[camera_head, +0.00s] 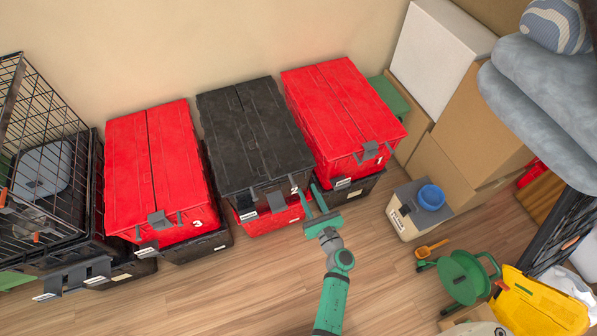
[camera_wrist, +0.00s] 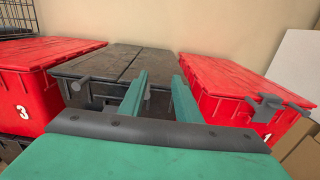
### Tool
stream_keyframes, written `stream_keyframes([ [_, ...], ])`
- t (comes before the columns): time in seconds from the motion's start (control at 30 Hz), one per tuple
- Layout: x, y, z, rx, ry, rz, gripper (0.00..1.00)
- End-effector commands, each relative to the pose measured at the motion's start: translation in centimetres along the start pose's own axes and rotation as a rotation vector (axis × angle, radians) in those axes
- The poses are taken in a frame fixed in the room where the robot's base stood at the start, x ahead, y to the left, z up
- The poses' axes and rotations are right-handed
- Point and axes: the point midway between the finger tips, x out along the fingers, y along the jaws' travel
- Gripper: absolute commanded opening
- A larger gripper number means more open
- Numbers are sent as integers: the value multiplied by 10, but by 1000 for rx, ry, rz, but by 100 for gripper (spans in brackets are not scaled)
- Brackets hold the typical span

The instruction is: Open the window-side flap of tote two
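Tote two (camera_head: 255,135) is the black tote in the middle stack, marked with a 2 at its front right. Its two lid flaps lie flat and closed, with a seam running front to back; the lid also shows in the wrist view (camera_wrist: 118,62). No window is in view, so I cannot tell which flap is window-side. Grey tabs (camera_head: 276,202) stick out at the lid's front edge. My gripper (camera_head: 306,190) is at the tote's front right corner, fingers apart and nothing gripped. In the wrist view, its green fingers (camera_wrist: 160,77) point at the tote front, where contact is unclear.
Red tote 3 (camera_head: 155,170) stands left and red tote 1 (camera_head: 340,110) stands close on the right. A wire crate (camera_head: 40,150) is far left. A bin with a blue bowl (camera_head: 431,196) and cardboard boxes (camera_head: 470,125) stand right. The front floor is mostly clear.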

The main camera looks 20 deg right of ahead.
Motion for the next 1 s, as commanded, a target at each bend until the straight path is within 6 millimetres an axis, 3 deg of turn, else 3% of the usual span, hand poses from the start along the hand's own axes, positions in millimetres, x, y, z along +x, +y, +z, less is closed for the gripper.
stream_keyframes([
  [0.53,86,0,2,4,-2,1,30],
  [0.73,99,0,1,4,-1,0,30],
  [1.0,100,1,1,4,-1,0,30],
])
